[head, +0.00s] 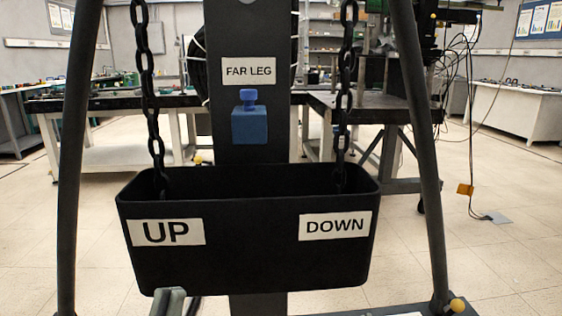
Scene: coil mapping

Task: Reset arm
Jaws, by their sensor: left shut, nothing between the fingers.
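My left gripper (172,301) shows only in part at the bottom edge of the head view, left of centre. Its grey fingertip is in front of the lower left of a black bin (250,270), below the UP label (166,232). It is shut and holds nothing that I can see. The rest of the left arm is out of the picture. My right gripper is not in view.
Two black chains hang into the bin, the left one (146,70) and the right one (345,70). A DOWN label (335,225) marks the bin's right. Behind stands a dark post (235,145) with a blue knobbed block (249,125). Dark legs (75,150) flank the bin.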

